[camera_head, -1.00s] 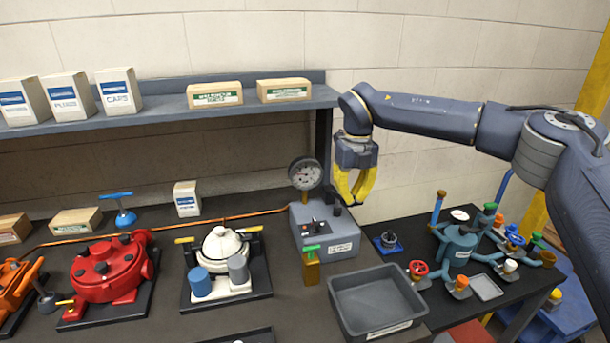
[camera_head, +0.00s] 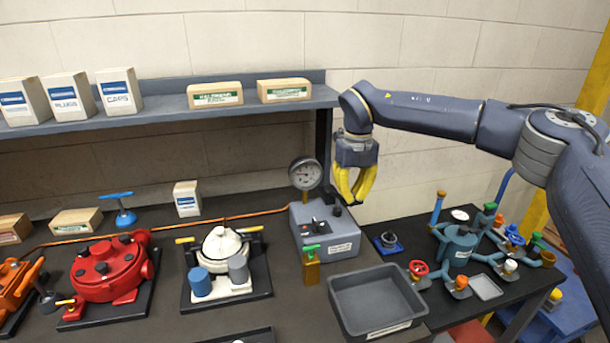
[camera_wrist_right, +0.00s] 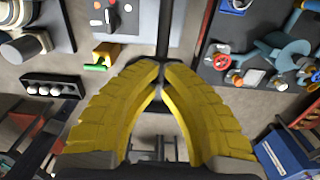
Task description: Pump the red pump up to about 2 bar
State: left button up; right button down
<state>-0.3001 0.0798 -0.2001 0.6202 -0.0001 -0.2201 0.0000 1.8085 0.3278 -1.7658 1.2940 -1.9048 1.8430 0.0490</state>
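The red pump (camera_head: 108,268) sits on a black mat at the left of the table. An orange hose (camera_head: 240,217) runs along the back of the table to the grey pump station (camera_head: 326,231). The station carries a round white gauge (camera_head: 305,173); its needle is too small to read. My right gripper (camera_head: 354,201), with yellow fingers, is at the right back of the station. In the right wrist view the fingers (camera_wrist_right: 162,78) close together around the end of a dark bar, seemingly the pump lever (camera_wrist_right: 163,35). My left gripper is out of view.
A white pump (camera_head: 222,246) stands between the red pump and the station. A brass block with a green top (camera_head: 311,267) and an empty grey tray (camera_head: 375,298) lie in front of the station. A teal manifold (camera_head: 460,247) stands at the right. A shelf (camera_head: 160,112) with boxes runs behind.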

jog(key=shift+f, duration=2.95)
jog(key=shift+r, duration=3.25)
jog(key=shift+r, duration=0.1)
jog(key=shift+r, duration=2.4)
